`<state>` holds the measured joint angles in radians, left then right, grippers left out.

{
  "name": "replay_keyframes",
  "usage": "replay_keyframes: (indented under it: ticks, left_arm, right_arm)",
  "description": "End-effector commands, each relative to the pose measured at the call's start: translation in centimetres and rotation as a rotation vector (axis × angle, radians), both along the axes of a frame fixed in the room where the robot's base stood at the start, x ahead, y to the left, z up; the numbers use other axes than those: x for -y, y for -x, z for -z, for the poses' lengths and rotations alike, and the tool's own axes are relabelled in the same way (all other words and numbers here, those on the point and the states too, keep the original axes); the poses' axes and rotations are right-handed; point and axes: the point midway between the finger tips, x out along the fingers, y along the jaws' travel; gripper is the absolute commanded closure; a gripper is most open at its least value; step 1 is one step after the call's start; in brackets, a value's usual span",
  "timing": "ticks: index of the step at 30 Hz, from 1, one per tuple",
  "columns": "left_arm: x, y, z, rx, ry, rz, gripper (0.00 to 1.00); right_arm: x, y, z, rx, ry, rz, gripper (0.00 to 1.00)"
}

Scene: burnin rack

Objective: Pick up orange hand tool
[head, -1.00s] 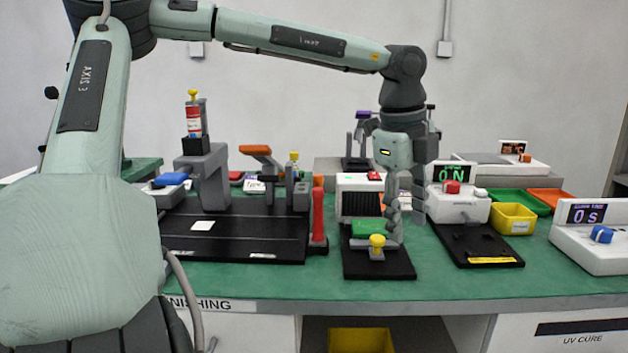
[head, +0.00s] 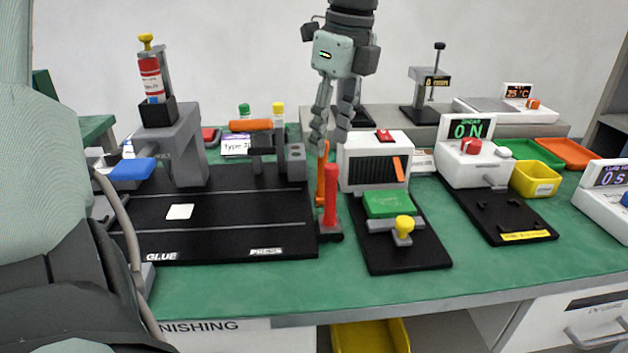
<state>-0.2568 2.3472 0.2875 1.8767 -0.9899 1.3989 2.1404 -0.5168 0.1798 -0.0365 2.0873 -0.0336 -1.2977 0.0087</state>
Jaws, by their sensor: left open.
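The orange hand tool (head: 322,178) stands upright in the middle of the bench, just behind and left of the red upright handle (head: 330,210). Its lower end is partly hidden by the red handle. My left gripper (head: 330,132) points straight down with its fingers apart and empty. Its fingertips are at the top of the orange tool in the picture; I cannot tell whether they touch it. My right gripper is not in view.
A black glue and press plate (head: 230,225) lies left, with a press with an orange lever (head: 250,126). A white slotted box (head: 372,158) stands close right of the tool. A black base with a green block (head: 388,203) is in front. The bench's front strip is clear.

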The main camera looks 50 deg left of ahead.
Motion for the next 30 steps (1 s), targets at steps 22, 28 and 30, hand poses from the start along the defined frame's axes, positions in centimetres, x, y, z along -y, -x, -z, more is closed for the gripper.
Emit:
replay_keyframes:
  ticks: [22,28,30]
  left_arm:
    - [-1.4,0.6,6.7,0.001,0.000,0.001,0.58]
    - [-1.4,0.6,6.6,0.001,0.000,0.001,0.78]
    - [-1.4,0.6,6.6,0.001,0.000,0.001,0.87]
  right_arm:
    - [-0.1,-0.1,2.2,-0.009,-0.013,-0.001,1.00]
    - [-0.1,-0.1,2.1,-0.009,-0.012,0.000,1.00]
    - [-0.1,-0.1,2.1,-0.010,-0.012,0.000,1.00]
